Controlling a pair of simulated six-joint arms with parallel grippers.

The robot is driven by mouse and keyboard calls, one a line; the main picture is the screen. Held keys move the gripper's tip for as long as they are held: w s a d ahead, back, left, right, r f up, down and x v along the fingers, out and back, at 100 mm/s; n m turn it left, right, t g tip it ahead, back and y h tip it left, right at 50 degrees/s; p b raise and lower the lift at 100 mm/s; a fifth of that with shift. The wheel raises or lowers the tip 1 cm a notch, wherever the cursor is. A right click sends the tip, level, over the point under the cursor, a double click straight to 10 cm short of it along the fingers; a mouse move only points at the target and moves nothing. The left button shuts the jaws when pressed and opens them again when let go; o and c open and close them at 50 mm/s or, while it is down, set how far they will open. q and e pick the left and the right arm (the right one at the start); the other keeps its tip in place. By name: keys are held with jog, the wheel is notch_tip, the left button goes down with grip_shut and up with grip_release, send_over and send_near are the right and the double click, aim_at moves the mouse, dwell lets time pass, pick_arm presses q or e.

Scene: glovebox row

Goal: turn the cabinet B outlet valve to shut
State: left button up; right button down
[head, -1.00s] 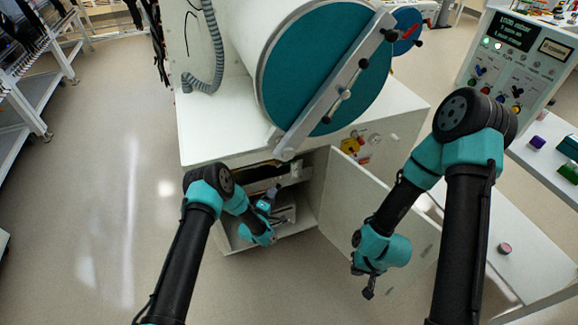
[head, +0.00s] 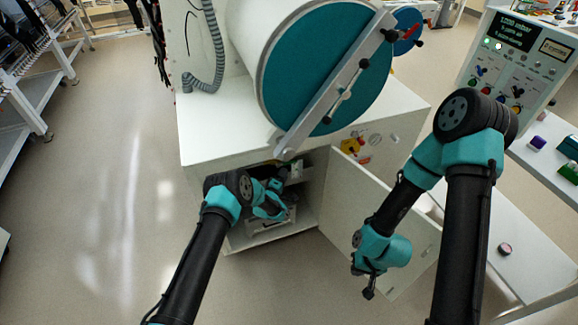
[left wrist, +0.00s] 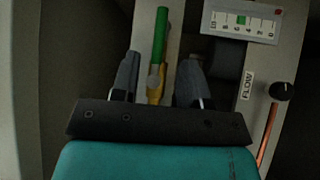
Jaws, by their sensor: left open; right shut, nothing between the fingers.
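A valve with a green lever (left wrist: 160,36) and a yellow part (left wrist: 156,86) shows in the left wrist view, on a pale panel. The lever points up in that picture; no label naming the valve is readable. My left gripper (left wrist: 157,78) is open, one finger on each side of the yellow part, with gaps visible; depth and contact cannot be told. In the head view my left gripper (head: 276,188) is inside the open lower cabinet (head: 309,205), partly hidden by its arm. My right gripper (head: 369,293) is shut and empty, in front of the cabinet door.
The cabinet door (head: 372,205) stands open to the right. In the left wrist view a flow scale (left wrist: 243,22), a FLOW label (left wrist: 247,86) and a black knob (left wrist: 281,91) are right of the valve. A large teal round port door (head: 310,75) sits above the cabinet.

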pick_arm(q)
jog(key=f+x, duration=0.1)
jog(key=x, duration=0.5)
jog(key=shift+r, duration=0.55)
jog(key=shift+w, duration=0.15)
jog(key=shift+c, duration=0.3)
grip_shut()
